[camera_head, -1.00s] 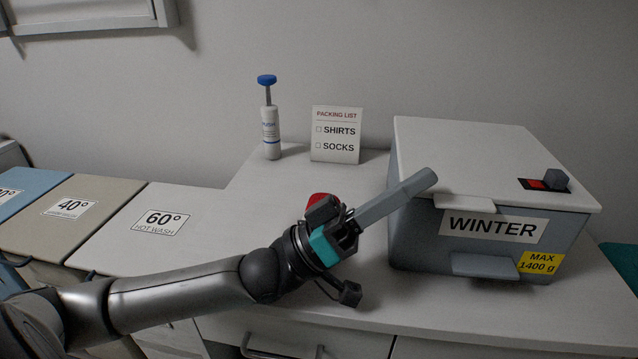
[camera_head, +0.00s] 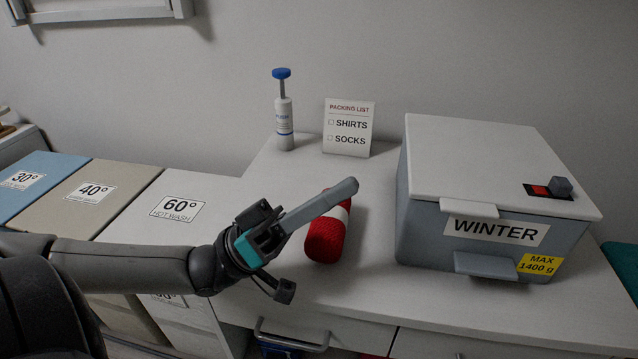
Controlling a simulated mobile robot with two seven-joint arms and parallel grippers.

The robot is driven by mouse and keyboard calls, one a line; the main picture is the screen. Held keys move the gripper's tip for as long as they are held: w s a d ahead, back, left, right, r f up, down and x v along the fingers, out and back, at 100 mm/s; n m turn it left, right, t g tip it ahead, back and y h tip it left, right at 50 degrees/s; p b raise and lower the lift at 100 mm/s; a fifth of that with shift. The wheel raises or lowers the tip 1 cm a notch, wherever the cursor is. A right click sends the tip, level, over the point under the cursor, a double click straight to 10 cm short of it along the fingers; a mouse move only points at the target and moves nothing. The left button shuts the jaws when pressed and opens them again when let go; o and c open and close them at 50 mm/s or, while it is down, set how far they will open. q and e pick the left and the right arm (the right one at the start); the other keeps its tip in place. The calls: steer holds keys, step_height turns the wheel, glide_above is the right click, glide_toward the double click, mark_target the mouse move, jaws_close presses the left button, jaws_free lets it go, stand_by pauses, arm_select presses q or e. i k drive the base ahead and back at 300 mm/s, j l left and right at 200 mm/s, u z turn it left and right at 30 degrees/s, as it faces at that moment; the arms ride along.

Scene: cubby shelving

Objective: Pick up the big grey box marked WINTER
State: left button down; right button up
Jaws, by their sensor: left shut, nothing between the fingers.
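The big grey box (camera_head: 420,226) marked WINTER stands on the right of the white counter, with its white lid (camera_head: 480,160) shut. A WINTER label (camera_head: 495,230), a yellow MAX 1400 g tag (camera_head: 540,264) and a grey front ledge (camera_head: 485,265) are on its front. A red and grey catch (camera_head: 550,190) sits on the lid's right side. My left gripper (camera_head: 345,188) is shut and empty, to the left of the box and apart from it, pointing up and right. My right gripper is not in view.
A red rolled item with a white band (camera_head: 326,240) lies on the counter (camera_head: 400,310), partly behind my left gripper. A pump bottle (camera_head: 284,122) and packing list card (camera_head: 348,130) stand behind. Bins labelled 30°, 40° and 60° (camera_head: 178,207) are at left.

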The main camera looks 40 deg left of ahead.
mark_target(516, 246)
steer(key=k, duration=1.5)
